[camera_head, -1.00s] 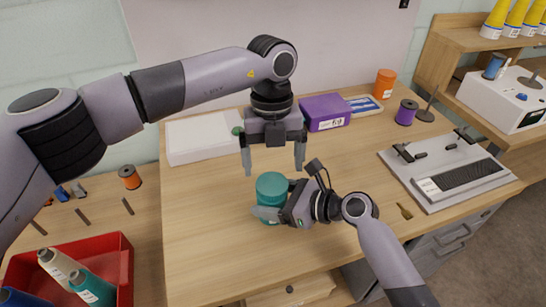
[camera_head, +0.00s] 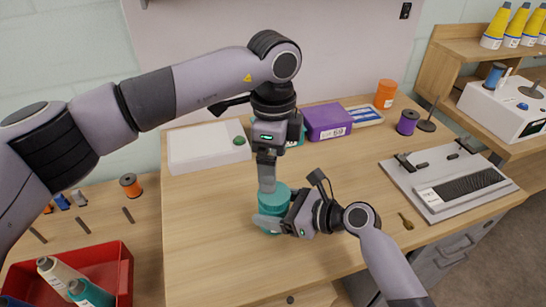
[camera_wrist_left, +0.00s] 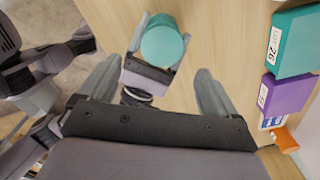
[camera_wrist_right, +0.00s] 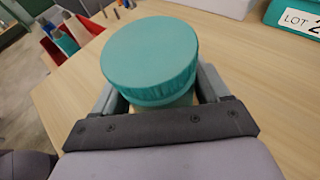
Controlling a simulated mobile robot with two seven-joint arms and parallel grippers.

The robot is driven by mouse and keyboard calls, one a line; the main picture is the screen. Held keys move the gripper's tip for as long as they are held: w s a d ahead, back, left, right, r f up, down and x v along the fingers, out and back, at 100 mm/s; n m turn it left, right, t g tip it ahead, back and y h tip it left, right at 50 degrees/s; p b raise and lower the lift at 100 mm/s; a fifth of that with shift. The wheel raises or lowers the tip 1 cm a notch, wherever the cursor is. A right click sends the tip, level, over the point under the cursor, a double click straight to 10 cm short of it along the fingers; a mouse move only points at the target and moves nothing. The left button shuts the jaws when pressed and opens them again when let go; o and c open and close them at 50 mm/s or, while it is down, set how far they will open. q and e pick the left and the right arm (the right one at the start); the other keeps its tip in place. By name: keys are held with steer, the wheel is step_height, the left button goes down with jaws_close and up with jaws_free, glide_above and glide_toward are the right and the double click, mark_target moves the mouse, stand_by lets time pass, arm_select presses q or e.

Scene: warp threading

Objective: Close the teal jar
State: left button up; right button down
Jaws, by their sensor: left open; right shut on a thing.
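The teal jar (camera_head: 270,203) stands upright on the wooden table near its front middle, with a teal lid on top. In the right wrist view the lid (camera_wrist_right: 150,52) covers the top; whether it is screwed tight I cannot tell. My right gripper (camera_head: 272,222) is shut on the jar's body, below the lid. My left gripper (camera_head: 267,180) points down above the jar, seen edge-on in the head view. In the left wrist view its fingers (camera_wrist_left: 155,85) are apart and empty, and the jar (camera_wrist_left: 162,45) with my right gripper lies beyond them.
A purple box (camera_head: 326,121), a teal box (camera_wrist_left: 294,42), a white box (camera_head: 195,150) and an orange jar (camera_head: 385,94) stand at the back. A grey device (camera_head: 450,180) lies right. A red bin (camera_head: 118,275) is front left.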

mark_target(274, 210)
arm_select(q)
steer(key=shift+r+n, duration=0.15)
steer(key=shift+n, duration=0.45)
steer(key=shift+f, duration=4)
